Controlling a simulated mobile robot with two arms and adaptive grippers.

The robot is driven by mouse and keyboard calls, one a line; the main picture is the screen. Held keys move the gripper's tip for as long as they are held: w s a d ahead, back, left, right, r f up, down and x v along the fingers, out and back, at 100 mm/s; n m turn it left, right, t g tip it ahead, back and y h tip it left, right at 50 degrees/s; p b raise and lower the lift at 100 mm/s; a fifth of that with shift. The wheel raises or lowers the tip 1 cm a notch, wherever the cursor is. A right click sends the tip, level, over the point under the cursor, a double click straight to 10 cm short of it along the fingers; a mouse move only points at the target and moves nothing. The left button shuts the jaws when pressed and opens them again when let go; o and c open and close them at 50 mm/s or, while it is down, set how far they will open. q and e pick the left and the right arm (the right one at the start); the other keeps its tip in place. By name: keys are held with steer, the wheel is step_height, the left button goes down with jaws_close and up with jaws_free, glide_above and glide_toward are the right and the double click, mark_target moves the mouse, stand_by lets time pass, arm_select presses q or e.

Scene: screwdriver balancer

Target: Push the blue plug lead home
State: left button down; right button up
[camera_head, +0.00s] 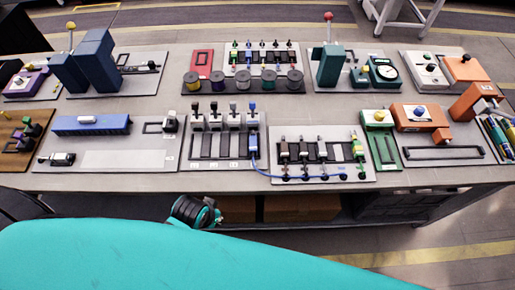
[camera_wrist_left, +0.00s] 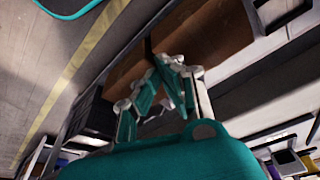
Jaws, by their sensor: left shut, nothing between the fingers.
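A blue plug (camera_head: 253,141) sits at the right end of the grey panel (camera_head: 226,161) with several upright connectors, in the head view. A thin blue lead (camera_head: 262,171) runs from it, curving right along the front of the white panel beside it. How deep the plug sits cannot be told. My left gripper (camera_head: 208,215) is low at the table's front edge, left of the plug and well apart from it. In the left wrist view its teal fingers (camera_wrist_left: 165,72) are shut and empty. My right gripper does not show.
The white panel (camera_head: 362,176) to the right holds several dark connectors and a green one. Other panels crowd the table. My teal body part covers the bottom of the head view.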

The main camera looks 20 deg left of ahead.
mark_target(255, 162)
arm_select(q)
steer(key=shift+n+h, duration=0.6)
steer(key=shift+h, duration=0.2)
steer(key=w+d+r, duration=0.4)
steer(key=r, duration=0.1)
steer(key=w+d+r, duration=0.2)
steer(key=w+r, duration=0.1)
steer(key=shift+d+r, duration=0.1)
steer(key=shift+n+g, duration=0.5)
steer(key=shift+n, duration=0.1)
steer(key=w+d+r, duration=0.4)
steer(key=shift+w+d+r+p, duration=0.15)
steer(key=shift+w+d+p, duration=0.05)
steer(key=shift+w+p, duration=0.1)
steer(key=w+a+r+n+g+y, duration=0.2)
steer(key=w+r+n, duration=0.1)
steer(key=r, duration=0.2)
step_height(255, 162, down, 10)
steer(key=shift+w+a+r+p, duration=0.1)
steer(key=shift+p, duration=0.55)
steer(key=w, duration=0.3)
steer(key=shift+w+a+p, duration=0.1)
steer(key=shift+a+p, duration=0.3)
steer(key=shift+w+a+f, duration=0.1)
steer(key=shift+w+f, duration=0.1)
steer(key=shift+w, duration=0.2)
